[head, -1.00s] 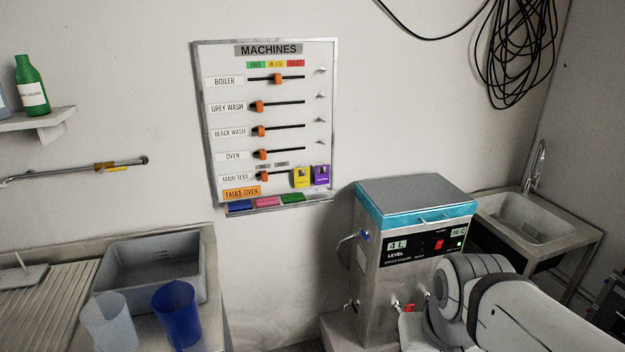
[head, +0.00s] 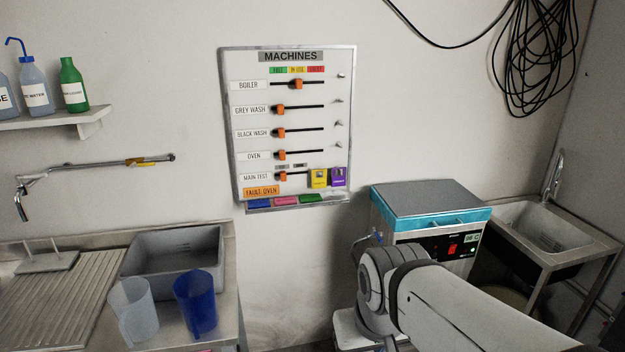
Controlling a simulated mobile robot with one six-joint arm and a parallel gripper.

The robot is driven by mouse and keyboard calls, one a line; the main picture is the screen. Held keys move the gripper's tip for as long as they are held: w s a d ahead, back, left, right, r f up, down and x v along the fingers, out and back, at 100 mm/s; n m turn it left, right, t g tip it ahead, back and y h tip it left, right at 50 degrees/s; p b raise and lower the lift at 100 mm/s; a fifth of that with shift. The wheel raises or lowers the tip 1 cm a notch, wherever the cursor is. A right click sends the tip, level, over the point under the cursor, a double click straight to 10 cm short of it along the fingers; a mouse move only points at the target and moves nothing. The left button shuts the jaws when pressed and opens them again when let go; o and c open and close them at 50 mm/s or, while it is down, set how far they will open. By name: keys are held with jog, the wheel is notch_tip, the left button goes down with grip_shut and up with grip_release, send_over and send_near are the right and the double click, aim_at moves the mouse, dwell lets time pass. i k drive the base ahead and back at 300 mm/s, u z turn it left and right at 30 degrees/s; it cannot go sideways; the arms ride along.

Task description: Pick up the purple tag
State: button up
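The purple tag (head: 338,177) hangs at the lower right of the white MACHINES board (head: 230,120) on the wall, in the head view. It is right beside a yellow tag (head: 319,179), in the row labelled MAIN TEST. My arm reaches in from the lower right, below the board and in front of the boiler unit. My gripper is not visible in this view, so its opening and anything in it are hidden.
A boiler unit with a blue-rimmed lid (head: 432,220) stands below and right of the board. A metal sink (head: 545,228) is at the right. A grey basin (head: 176,262), a clear jug (head: 134,310) and a blue jug (head: 196,303) stand at the left.

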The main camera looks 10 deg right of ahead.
aim_at(338, 181)
jog(key=z, duration=0.05)
jog(key=i, duration=1.65)
jog(key=u, duration=0.05)
